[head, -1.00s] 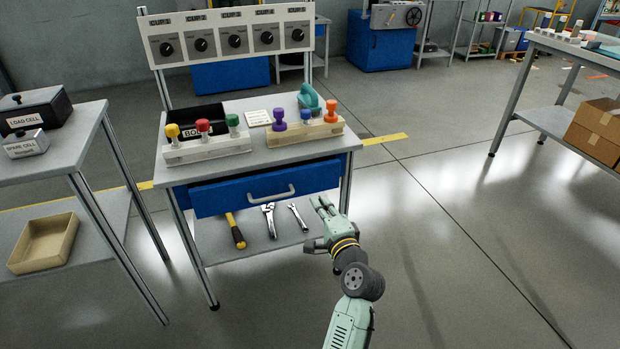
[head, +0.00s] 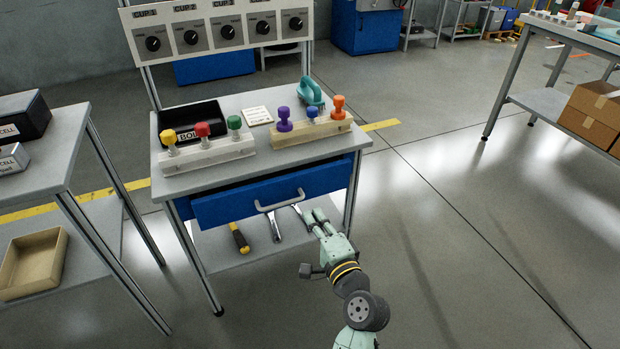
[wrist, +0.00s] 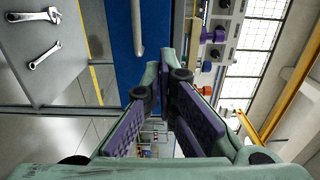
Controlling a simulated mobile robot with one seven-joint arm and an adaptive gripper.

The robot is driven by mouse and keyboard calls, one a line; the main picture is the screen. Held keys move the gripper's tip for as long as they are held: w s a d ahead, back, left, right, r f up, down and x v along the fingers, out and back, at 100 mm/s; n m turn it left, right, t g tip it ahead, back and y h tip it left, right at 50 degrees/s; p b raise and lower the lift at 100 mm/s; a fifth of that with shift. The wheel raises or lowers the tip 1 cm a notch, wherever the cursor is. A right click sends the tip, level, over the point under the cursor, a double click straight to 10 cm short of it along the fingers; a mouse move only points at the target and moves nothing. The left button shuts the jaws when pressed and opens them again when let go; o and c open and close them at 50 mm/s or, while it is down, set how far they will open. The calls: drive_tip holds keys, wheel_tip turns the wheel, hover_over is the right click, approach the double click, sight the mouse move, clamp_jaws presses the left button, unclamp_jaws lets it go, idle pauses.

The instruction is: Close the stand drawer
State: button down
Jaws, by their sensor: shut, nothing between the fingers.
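The stand drawer (head: 230,203) has a blue front with a grey bar handle (head: 280,201). It sits under the stand's grey top, and its front stands out a little from the frame, so it is partly open. My gripper (head: 312,217) is shut and empty, just in front of the drawer's right part, low and to the right of the handle. In the wrist view, my gripper's fingertips (wrist: 160,80) point at the blue drawer front (wrist: 122,40), with the handle (wrist: 137,30) beside them. Whether they touch the drawer I cannot tell.
The stand top carries two wooden blocks (head: 207,155) with coloured knobs, a black bin (head: 190,122) and a teal tool (head: 310,92). A hammer (head: 239,238) and wrenches lie on the lower shelf. A grey table (head: 50,135) stands at left. Floor at right is clear.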

drive_tip(key=shift+p+x, duration=1.55)
drive_tip(key=shift+x, duration=5.45)
drive_tip(key=shift+w, duration=0.1)
drive_tip(key=x, duration=0.4)
drive_tip(key=shift+w, duration=0.2)
drive_tip(key=shift+r, duration=0.15)
